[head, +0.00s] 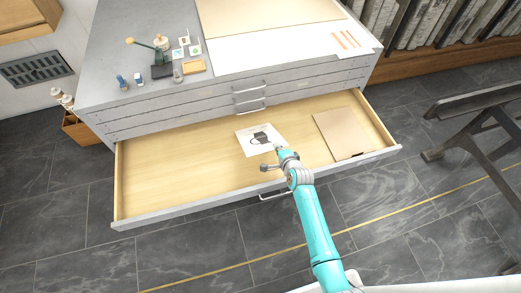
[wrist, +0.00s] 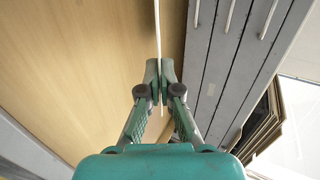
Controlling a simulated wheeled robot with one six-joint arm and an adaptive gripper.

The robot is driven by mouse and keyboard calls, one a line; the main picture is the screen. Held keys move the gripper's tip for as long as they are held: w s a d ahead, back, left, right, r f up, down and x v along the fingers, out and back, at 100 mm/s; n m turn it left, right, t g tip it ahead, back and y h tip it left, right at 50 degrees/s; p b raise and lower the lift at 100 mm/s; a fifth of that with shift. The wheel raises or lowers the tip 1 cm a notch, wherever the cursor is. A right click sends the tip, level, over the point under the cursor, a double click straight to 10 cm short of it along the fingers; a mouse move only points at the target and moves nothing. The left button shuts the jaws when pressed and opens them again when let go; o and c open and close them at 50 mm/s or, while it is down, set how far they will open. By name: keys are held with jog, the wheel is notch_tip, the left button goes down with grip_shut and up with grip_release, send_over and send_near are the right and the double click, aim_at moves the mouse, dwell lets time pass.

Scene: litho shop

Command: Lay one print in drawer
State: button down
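The print (head: 259,140) is a white sheet with a dark picture, seen over the floor of the open drawer (head: 180,165) in the head view. In the wrist view the print (wrist: 157,30) shows edge-on as a thin white strip between the fingertips. My gripper (head: 279,150) is at the print's near right edge; in the wrist view my gripper (wrist: 159,82) is shut on it. The drawer is pulled well out, with pale wood inside and a grey front. I cannot tell whether the print touches the drawer floor.
A tan folder (head: 345,134) lies at the drawer's right; the left half is bare. The cabinet top (head: 118,45) holds stamps, small bottles, a large board (head: 265,12) and white paper. A dark metal stand (head: 470,105) is at the right. Tiled floor is open in front.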

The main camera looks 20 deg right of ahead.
jog(key=shift+f, duration=0.5)
jog(key=c, duration=1.5)
grip_release()
jog(key=shift+s+r, duration=0.1)
jog(key=shift+s, duration=0.05)
jog(key=v, duration=0.7)
jog(key=shift+s+r, duration=0.15)
jog(key=shift+s, duration=0.2)
